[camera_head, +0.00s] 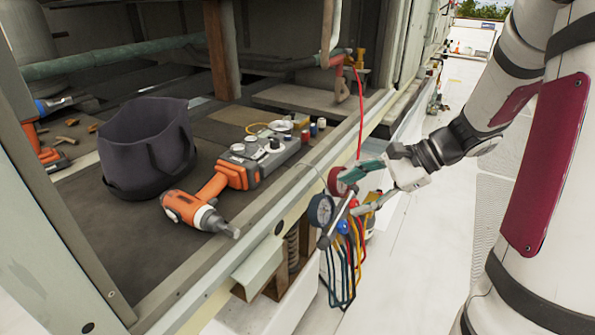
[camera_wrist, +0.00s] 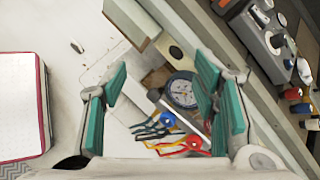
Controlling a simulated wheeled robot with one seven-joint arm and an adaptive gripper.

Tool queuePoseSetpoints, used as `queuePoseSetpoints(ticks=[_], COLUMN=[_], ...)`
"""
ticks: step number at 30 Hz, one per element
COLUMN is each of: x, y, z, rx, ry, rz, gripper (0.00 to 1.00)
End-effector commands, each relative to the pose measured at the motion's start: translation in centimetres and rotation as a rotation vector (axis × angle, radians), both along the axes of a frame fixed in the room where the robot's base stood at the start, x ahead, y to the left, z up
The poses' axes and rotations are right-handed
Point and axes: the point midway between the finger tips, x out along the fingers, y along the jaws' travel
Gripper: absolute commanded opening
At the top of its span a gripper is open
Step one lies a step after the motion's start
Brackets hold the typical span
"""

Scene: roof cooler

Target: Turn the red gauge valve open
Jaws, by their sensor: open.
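The gauge manifold hangs at the ledge's outer edge in the head view. It has a blue-rimmed gauge (camera_head: 320,210), a red-rimmed gauge (camera_head: 337,181) partly hidden by my gripper, a blue knob (camera_head: 342,227) and a small red valve knob (camera_head: 353,203). In the wrist view the red valve knob (camera_wrist: 194,142) lies low, between the finger bases and right of centre. The blue knob (camera_wrist: 168,119) and blue-rimmed gauge (camera_wrist: 181,90) are above it. The red-rimmed gauge is not clearly visible there. My gripper (camera_wrist: 160,100) is open, its teal fingers spread either side of the manifold; contact cannot be told.
Yellow, red and blue hoses (camera_head: 340,275) hang below the manifold. A red hose (camera_head: 360,110) runs down behind. The white floor at right is clear.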

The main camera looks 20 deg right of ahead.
Motion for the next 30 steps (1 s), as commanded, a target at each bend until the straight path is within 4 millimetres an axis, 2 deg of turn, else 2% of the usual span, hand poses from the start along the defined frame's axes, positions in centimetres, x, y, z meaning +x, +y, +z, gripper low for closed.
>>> queuePoseSetpoints(ticks=[1, 6, 9, 13, 16, 19, 23, 30], x=[1.1, 3.4, 3.6, 3.5, 3.4, 3.7, 5.0, 8.8], y=[-2.5, -10.1, -13.9, -17.2, -18.4, -18.6, -17.9, -15.8], z=[-2.5, -8.3, -11.3, -13.9, -14.8, -15.2, -15.8, -17.6], rx=[0.071, 0.283, 0.376, 0.455, 0.484, 0.494, 0.493, 0.493], ry=[0.020, 0.039, 0.041, 0.036, 0.033, 0.032, 0.033, 0.034], rz=[-0.101, -0.414, -0.560, -0.683, -0.729, -0.745, -0.742, -0.740], gripper=[0.54, 0.54, 0.54, 0.54, 0.54, 0.54, 0.54, 0.54])
